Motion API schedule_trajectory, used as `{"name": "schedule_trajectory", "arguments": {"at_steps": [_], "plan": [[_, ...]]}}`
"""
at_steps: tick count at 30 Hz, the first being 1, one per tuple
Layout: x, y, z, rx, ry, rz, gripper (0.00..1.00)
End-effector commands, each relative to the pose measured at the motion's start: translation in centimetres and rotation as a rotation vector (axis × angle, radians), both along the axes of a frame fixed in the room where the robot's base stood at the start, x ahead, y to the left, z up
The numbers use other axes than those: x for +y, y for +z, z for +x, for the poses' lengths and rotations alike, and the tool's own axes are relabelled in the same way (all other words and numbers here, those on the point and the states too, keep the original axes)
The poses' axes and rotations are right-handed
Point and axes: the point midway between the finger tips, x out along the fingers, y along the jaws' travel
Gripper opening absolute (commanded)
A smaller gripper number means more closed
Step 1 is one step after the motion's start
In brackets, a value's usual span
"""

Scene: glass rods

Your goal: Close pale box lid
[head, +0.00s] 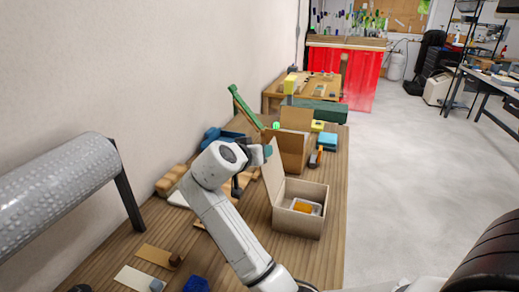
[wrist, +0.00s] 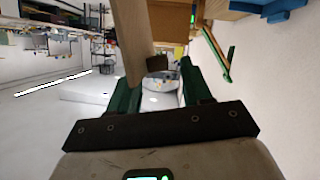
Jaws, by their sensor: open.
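The pale box (head: 298,222) stands on the wooden bench in the head view, with its top open. An orange item (head: 303,206) and something whitish lie inside. Its lid (head: 272,172) stands up nearly vertical on the box's left side. My gripper (head: 267,151) is at the lid's upper edge, mostly hidden behind my arm. In the wrist view my gripper (wrist: 158,92) has its green fingers apart. A pale board, apparently the lid (wrist: 131,40), runs down by the left finger. I cannot tell whether they touch.
A brown box (head: 293,150) with a raised flap stands just behind the pale box. Blue items (head: 220,135) and a green bar (head: 245,106) lie at the back left. A clear roll (head: 60,185) is at left. Open floor (head: 410,170) lies to the right.

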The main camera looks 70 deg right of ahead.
Motion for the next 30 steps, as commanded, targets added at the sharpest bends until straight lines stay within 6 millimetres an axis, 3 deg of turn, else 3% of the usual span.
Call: {"name": "schedule_trajectory", "arguments": {"at_steps": [6, 14, 30], "plan": [[-1.30, -0.49, -0.06, 0.000, 0.000, 0.000, 0.49], [-1.36, -0.53, -0.02, 0.000, 0.001, 0.000, 0.49], [-1.33, -0.54, -0.01, 0.000, 0.001, 0.000, 0.00]]}}
